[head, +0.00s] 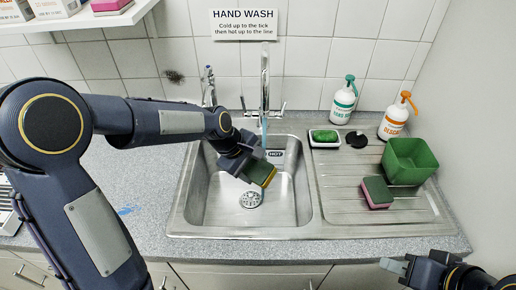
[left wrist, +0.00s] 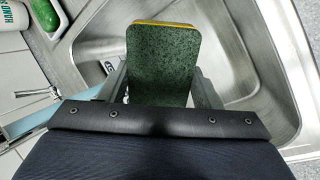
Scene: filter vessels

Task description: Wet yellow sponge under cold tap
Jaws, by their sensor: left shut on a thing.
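My left gripper (head: 252,168) is shut on a yellow sponge with a dark green scouring face (head: 262,174), tilted above the sink basin (head: 225,205). In the left wrist view the green face of the sponge (left wrist: 163,65) fills the middle, with a thin yellow edge at its top. A tall chrome tap (head: 264,85) stands behind the basin, with a pale blue stream (head: 264,130) below its spout. The sponge is close to the stream; I cannot tell whether they touch. My right gripper (head: 393,266) is at the lower right, its opening unclear.
A pink and green sponge (head: 377,192) and a green tub (head: 410,162) are on the drainer. A green soap bar (head: 325,135) sits in a dish near two pump bottles, one green-topped (head: 343,100), one orange-topped (head: 397,115). A smaller tap (head: 209,87) stands at left.

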